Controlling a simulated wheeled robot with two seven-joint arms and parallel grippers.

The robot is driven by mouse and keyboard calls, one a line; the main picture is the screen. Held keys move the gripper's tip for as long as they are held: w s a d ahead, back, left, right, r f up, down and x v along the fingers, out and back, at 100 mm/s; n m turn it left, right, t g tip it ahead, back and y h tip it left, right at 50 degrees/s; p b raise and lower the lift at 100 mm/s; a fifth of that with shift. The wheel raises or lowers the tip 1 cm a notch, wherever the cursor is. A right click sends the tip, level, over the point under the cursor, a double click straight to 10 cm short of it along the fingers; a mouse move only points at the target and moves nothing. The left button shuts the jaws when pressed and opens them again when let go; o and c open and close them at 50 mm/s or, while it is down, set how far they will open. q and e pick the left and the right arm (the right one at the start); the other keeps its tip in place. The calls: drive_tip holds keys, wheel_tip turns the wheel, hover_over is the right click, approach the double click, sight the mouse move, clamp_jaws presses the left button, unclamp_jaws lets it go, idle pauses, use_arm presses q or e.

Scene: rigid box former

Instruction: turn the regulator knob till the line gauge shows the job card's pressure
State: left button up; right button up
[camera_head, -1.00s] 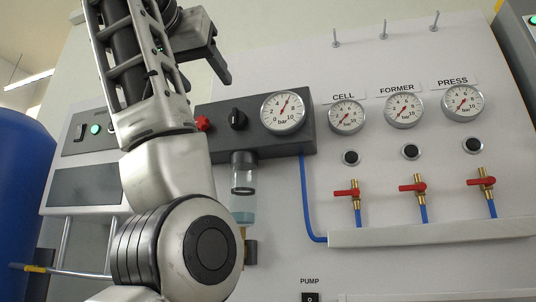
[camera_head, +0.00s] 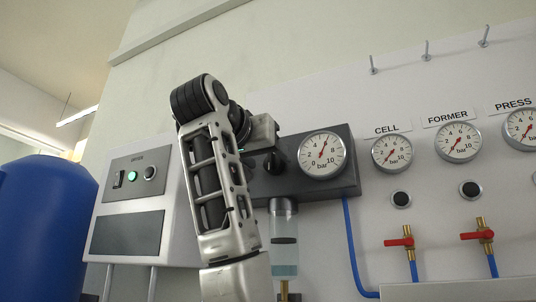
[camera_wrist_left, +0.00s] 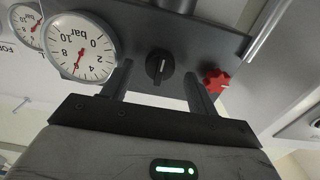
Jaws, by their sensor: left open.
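A dark regulator box (camera_head: 343,188) carries a black knob (camera_head: 274,164) with a white pointer mark and a round line gauge (camera_head: 322,155). The gauge's red needle points up and right, around 6 bar; the exact value is hard to read. My left gripper (camera_head: 266,146) is at the box's upper left, by the black knob. In the left wrist view its open fingers (camera_wrist_left: 157,76) stand either side of the black knob (camera_wrist_left: 158,67), apart from it as far as I can tell. A red star-shaped knob (camera_wrist_left: 216,81) sits beside one finger. No job card shows. My right gripper is not in view.
Gauges labelled CELL (camera_head: 391,154), FORMER (camera_head: 458,142) and PRESS (camera_head: 523,129) are right of the box, with red-handled valves (camera_head: 399,242) below. A clear filter bowl (camera_head: 284,240) hangs under the box. A switch panel (camera_head: 137,178) and blue drum (camera_head: 45,215) are left.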

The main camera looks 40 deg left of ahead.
use_arm(q)
drive_tip(key=shift+x, duration=0.9)
drive_tip(key=c, duration=1)
drive_tip(key=shift+m, duration=1.6)
drive_tip(key=o, duration=1)
drive_tip(key=shift+s, duration=0.15)
